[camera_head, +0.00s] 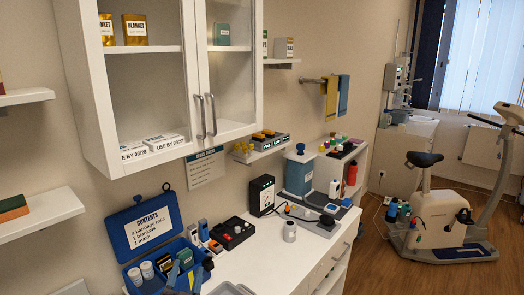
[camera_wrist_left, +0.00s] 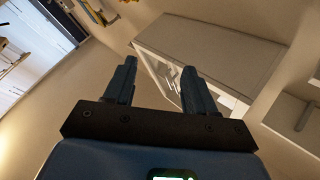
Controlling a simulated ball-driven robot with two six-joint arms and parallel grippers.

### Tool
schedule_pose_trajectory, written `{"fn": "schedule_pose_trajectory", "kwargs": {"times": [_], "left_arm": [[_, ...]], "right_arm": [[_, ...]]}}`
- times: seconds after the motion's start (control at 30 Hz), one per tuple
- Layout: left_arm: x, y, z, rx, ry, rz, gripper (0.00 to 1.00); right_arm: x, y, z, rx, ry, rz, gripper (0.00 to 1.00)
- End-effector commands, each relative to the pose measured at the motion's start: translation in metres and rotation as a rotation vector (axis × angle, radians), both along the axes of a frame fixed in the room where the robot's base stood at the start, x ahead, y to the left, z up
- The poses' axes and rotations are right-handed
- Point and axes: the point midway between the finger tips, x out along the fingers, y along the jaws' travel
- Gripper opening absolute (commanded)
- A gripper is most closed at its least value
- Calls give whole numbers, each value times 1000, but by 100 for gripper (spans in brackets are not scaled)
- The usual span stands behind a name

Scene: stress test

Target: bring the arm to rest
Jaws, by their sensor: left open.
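My left gripper (camera_wrist_left: 158,68) shows in the left wrist view, with two dark blue fingers apart on a black mount. It is open, and nothing shows between its fingers. Beyond the fingers are a plain beige wall and a pale cabinet (camera_wrist_left: 215,50), which appears tilted in this view. I cannot make out the left gripper for sure in the head view. My right gripper is in neither view.
A white wall cabinet (camera_head: 120,100) with glass doors hangs over the counter (camera_head: 283,254). An open blue kit box (camera_head: 125,222) stands at the counter's front left. A blue machine (camera_head: 299,172) stands farther back. An exercise bike (camera_head: 440,212) stands on the floor at right.

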Motion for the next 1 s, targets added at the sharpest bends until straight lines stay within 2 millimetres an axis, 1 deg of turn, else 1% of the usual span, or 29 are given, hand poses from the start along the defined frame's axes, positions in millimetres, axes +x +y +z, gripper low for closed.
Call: {"fn": "schedule_pose_trajectory", "kwargs": {"times": [0.03,0.07,0.1,0.17,0.2,0.27,0.3,0.5,0.6,0.7,0.8,0.9,1.0], "left_arm": [[-24,1,-15,-64,0,-27,55],[-36,1,-20,-102,-5,-43,55],[-53,2,-27,-152,-8,-63,55],[-78,3,-36,-221,-11,-88,55],[-95,4,-41,-263,-12,-102,55],[-119,7,-50,-322,-7,-120,55],[-135,8,-55,-356,-3,-129,55],[-212,16,-80,-464,58,-129,55],[-245,19,-95,-484,119,-109,55],[-273,21,-110,-492,189,-87,55],[-295,22,-125,-494,251,-67,55],[-311,23,-137,-495,297,-52,55],[-319,23,-144,-496,323,-42,55]], "right_arm": [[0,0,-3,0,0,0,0],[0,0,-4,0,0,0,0],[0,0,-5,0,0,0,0],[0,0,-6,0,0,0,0],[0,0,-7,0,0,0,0],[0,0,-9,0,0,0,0],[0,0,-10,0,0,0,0],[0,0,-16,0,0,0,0],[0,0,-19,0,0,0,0],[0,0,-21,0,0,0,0],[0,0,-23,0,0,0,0],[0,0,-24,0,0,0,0],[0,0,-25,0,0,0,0]]}}
